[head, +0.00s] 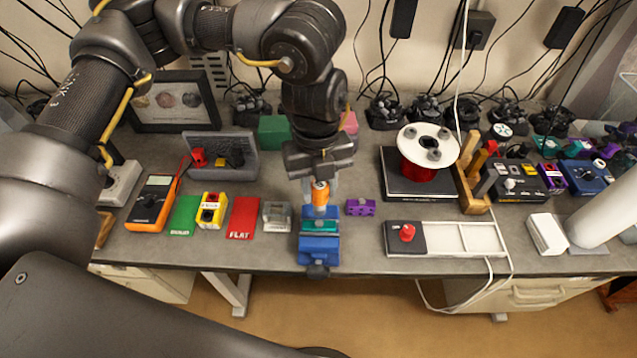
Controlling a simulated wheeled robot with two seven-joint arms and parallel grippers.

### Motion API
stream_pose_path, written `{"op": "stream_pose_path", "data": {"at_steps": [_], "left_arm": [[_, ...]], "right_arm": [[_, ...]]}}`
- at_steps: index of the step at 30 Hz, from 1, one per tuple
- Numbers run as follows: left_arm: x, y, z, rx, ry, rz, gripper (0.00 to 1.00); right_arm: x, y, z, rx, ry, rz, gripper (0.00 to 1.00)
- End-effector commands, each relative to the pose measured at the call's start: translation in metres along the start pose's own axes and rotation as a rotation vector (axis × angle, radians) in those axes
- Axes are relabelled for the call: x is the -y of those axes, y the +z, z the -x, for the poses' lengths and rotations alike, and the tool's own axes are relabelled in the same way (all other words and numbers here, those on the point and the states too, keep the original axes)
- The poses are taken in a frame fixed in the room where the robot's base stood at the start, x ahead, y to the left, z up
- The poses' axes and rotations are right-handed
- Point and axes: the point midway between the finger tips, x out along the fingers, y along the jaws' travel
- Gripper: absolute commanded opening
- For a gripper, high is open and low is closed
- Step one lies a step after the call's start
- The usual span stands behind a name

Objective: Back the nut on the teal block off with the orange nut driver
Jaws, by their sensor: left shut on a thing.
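My left gripper (320,183) points down over the bench and is shut on the orange nut driver (320,194), which stands about upright. The driver's lower end is right over the teal block (319,225). The teal block sits in a blue vise (319,245) at the bench's front edge. The nut is hidden under the driver, so I cannot tell whether the driver is seated on it. My right gripper is not in view.
Left of the vise are a grey holder (277,216), a red card (243,218), a green card (184,216) and an orange multimeter (150,204). Right are a purple block (360,207) and a white tray (465,238) with a red knob. A red spool (424,172) stands behind.

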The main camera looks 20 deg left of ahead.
Motion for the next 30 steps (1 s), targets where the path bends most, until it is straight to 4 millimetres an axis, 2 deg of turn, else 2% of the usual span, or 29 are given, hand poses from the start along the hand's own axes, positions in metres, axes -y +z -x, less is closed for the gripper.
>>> {"op": "stream_pose_path", "data": {"at_steps": [9, 15, 30], "left_arm": [[0.000, 0.004, -0.029, 0.000, 0.000, 0.001, 0.11], [0.000, 0.005, -0.041, 0.001, 0.000, 0.001, 0.11], [0.000, 0.005, -0.043, -0.001, 0.002, -0.022, 0.11]], "right_arm": [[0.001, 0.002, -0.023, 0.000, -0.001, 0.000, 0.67], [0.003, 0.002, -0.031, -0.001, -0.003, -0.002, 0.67], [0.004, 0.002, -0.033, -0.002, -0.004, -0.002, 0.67]]}}
